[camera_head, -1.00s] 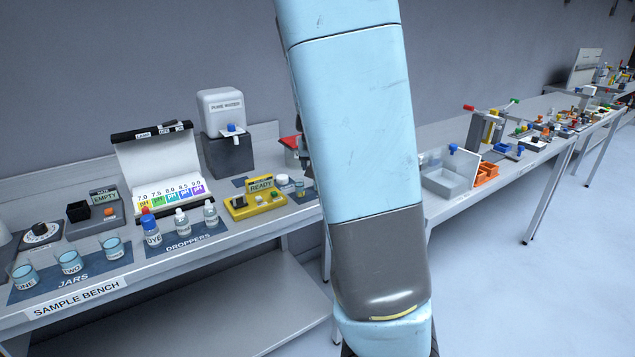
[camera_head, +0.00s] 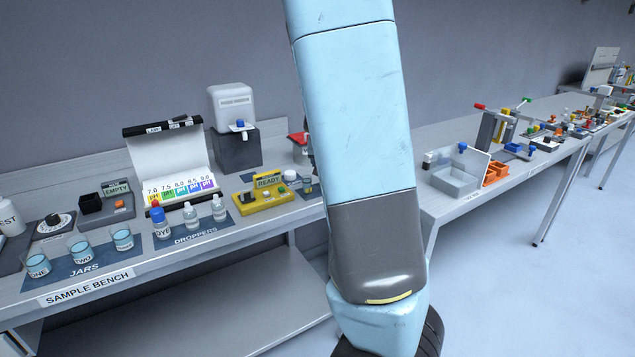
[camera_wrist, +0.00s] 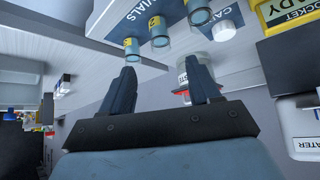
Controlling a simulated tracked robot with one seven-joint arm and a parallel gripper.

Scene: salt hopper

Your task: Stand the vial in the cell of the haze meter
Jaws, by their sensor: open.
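In the wrist view, several small clear vials with yellow number labels stand on a blue mat marked VIALS; the middle one (camera_wrist: 159,35) and a lower one (camera_wrist: 131,48) show best. In the head view one vial (camera_head: 307,184) shows beside my arm. I take the grey device with a black square cell and a display reading EMPTY as the haze meter (camera_head: 118,212). Its cell (camera_head: 90,203) stands at its left. My gripper (camera_wrist: 162,85) is open, its fingers apart, with no vial between them. In the head view it is hidden behind my arm.
The yellow READY device (camera_head: 265,200), droppers (camera_head: 190,214), jars (camera_head: 80,250) and water dispenser (camera_head: 234,140) crowd the sample bench. A grey tray (camera_head: 457,180) stands on the bench at right.

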